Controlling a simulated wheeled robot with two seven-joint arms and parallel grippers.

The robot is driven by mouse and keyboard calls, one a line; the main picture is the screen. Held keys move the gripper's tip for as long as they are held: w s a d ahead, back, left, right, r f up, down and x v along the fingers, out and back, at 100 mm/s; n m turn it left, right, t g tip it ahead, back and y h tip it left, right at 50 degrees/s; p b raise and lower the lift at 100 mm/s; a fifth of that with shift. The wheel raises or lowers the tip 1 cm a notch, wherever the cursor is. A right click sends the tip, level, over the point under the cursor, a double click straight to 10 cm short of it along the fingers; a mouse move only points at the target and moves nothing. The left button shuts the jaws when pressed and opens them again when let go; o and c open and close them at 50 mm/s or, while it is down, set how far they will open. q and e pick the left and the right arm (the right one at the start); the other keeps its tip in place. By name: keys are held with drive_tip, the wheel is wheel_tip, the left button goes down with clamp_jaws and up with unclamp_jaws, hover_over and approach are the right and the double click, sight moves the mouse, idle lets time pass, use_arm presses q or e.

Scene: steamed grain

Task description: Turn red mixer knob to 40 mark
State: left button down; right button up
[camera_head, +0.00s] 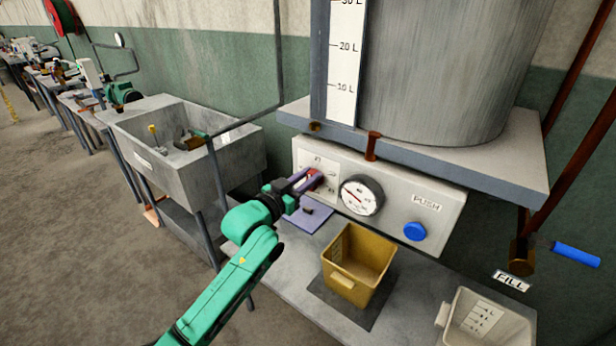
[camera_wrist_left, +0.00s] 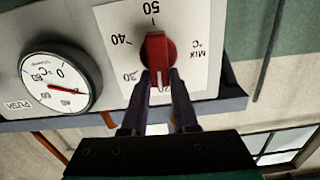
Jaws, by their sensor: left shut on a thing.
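The red mixer knob (camera_head: 314,179) is on the white control panel's left part, partly hidden by my left gripper (camera_head: 304,180). In the left wrist view, which is upside down, the knob (camera_wrist_left: 156,48) shows close up, with my gripper's (camera_wrist_left: 159,76) two dark fingers on either side of its lower end, shut on it. A white pointer line on the knob points down the picture, between the fingers. The 40 mark (camera_wrist_left: 121,40) is at the upper left of the knob and 50 is above it. Lower numbers are partly covered by the fingers. My right gripper is not in view.
A round temperature gauge (camera_head: 361,196) and a blue push button (camera_head: 415,231) are to the knob's right. A yellow container (camera_head: 357,262) stands on the bench below. A grey tank (camera_head: 440,70) rises above the panel. A sink (camera_head: 185,140) is at left.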

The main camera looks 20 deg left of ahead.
sight(321, 184)
use_arm(q)
drive_tip(key=f+m+b, duration=0.1)
drive_tip(key=m, duration=0.5)
drive_tip(key=d+m+b, duration=0.1)
drive_tip(key=m, duration=0.5)
drive_tip(key=d+f+m, duration=0.1)
drive_tip(key=m, duration=0.5)
drive_tip(key=shift+s+f+b, duration=0.3)
drive_tip(key=shift+s+b, duration=0.05)
drive_tip(key=shift+b, duration=0.05)
drive_tip(key=m, duration=0.2)
drive_tip(key=f+m+b, duration=0.1)
drive_tip(key=m, duration=0.2)
drive_tip(key=shift+a, duration=0.15)
drive_tip(key=c, duration=0.7)
unclamp_jaws()
